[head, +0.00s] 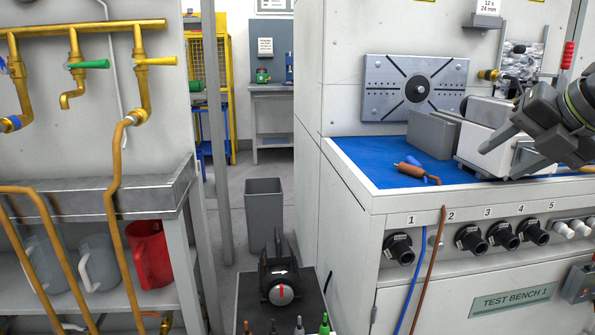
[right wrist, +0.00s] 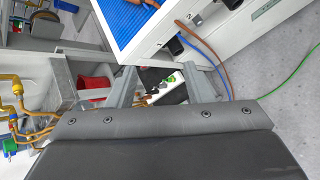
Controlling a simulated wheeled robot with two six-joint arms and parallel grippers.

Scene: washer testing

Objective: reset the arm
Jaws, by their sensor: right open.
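My right gripper (head: 502,158) comes in from the right edge in the head view, above the right part of the test bench. Its two grey fingers point left and down, apart from each other. In the right wrist view the fingers of the right gripper (right wrist: 163,82) stand wide apart with nothing between them. The floor and a dark stand with small items show beyond them. My left gripper is not in view.
A silver slotted plate (head: 416,88) is behind. Left are brass taps (head: 140,62), a red jug (head: 149,254) and a grey bin (head: 265,212).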

